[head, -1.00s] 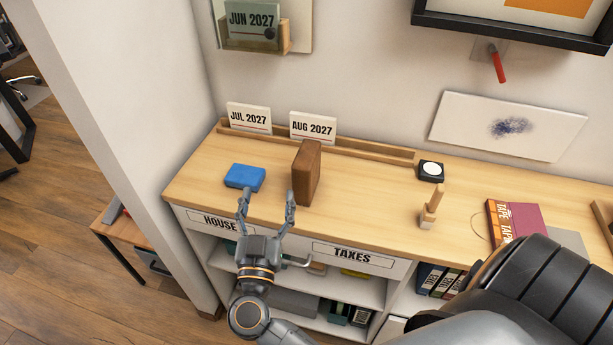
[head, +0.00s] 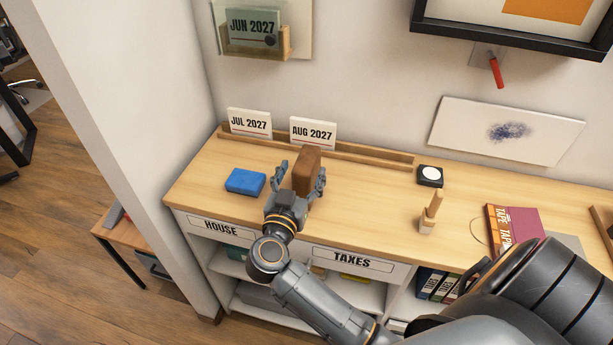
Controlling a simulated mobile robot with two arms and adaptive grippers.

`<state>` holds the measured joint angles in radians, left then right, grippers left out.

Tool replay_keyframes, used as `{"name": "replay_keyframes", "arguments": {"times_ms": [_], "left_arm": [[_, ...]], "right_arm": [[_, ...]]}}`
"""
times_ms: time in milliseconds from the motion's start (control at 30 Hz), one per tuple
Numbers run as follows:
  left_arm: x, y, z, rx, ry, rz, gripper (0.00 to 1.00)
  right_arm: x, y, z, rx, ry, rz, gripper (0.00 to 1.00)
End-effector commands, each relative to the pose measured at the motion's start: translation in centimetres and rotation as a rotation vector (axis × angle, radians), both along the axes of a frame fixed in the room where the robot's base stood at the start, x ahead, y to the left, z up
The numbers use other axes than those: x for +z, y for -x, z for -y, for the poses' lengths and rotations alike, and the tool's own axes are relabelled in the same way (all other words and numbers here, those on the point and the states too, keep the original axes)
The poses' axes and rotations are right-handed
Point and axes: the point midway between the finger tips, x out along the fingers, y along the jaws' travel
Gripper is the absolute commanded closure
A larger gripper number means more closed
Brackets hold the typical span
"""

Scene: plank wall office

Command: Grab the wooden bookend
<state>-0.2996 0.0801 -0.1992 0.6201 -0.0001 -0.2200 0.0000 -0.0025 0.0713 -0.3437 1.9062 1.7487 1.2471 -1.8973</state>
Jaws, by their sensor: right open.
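The wooden bookend (head: 307,168) is a brown upright block on the light wood counter, in front of the card rail. My right gripper (head: 300,179) is at the bookend, with one finger to its left and one to its right. The jaws are open around it. The gripper's body hides the block's lower front part. I cannot tell whether either finger touches it. My left gripper is not in view.
A blue block (head: 245,181) lies just left of the gripper. A wooden rail (head: 365,155) with two date cards runs behind. A black square with a white disc (head: 430,175) and a wooden stamp (head: 431,212) stand to the right. Counter between is clear.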

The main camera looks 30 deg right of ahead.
Motion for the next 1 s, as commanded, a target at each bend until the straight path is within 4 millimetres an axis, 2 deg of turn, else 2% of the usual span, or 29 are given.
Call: {"name": "replay_keyframes", "arguments": {"times_ms": [100,200,500,833,867,1000], "left_arm": [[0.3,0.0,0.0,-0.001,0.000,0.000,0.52],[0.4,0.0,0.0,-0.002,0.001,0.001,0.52],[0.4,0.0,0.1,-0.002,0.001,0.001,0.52],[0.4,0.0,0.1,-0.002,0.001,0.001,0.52],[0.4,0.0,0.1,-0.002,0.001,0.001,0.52],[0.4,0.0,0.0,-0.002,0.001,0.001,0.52]], "right_arm": [[0.3,-1.1,1.7,-0.001,0.004,0.001,0.30],[0.2,-1.8,2.5,-0.001,0.002,0.002,0.30],[0.1,-2.1,2.8,0.000,0.000,0.001,0.30],[0.1,-2.1,2.8,0.000,0.001,0.001,0.97],[0.1,-2.1,2.8,0.000,0.001,0.001,1.00],[0.4,-2.1,2.8,0.000,0.003,0.006,1.00]]}}
